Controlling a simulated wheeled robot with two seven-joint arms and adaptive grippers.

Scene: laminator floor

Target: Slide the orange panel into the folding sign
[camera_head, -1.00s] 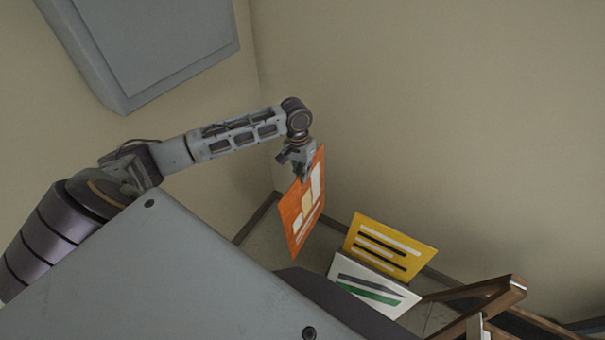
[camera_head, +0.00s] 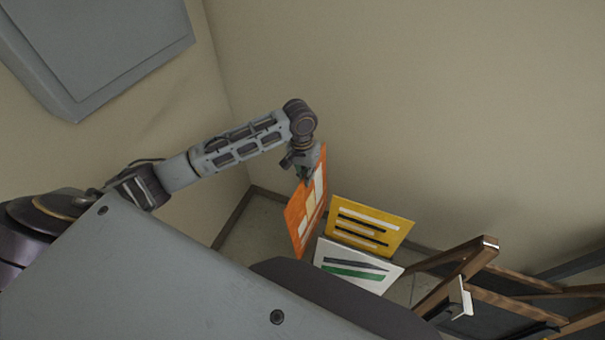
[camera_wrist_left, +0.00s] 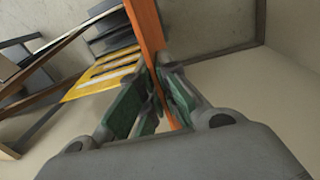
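The orange panel (camera_head: 298,221), with white and pale yellow shapes on it, hangs upright and slightly tilted from my left gripper (camera_head: 303,174). My left gripper is shut on its upper edge. In the left wrist view the orange panel (camera_wrist_left: 149,32) passes between the green-padded fingers of the gripper (camera_wrist_left: 157,100). A wooden frame (camera_head: 458,269), apparently the folding sign, stands at the lower right, apart from the panel and partly cut off by the picture edge. My right gripper is not in view.
A yellow panel (camera_head: 394,230) and a white panel with a green stripe (camera_head: 360,267) stand leaning on the floor just right of the orange panel. Walls close in behind. A grey box (camera_head: 100,45) is on the left wall.

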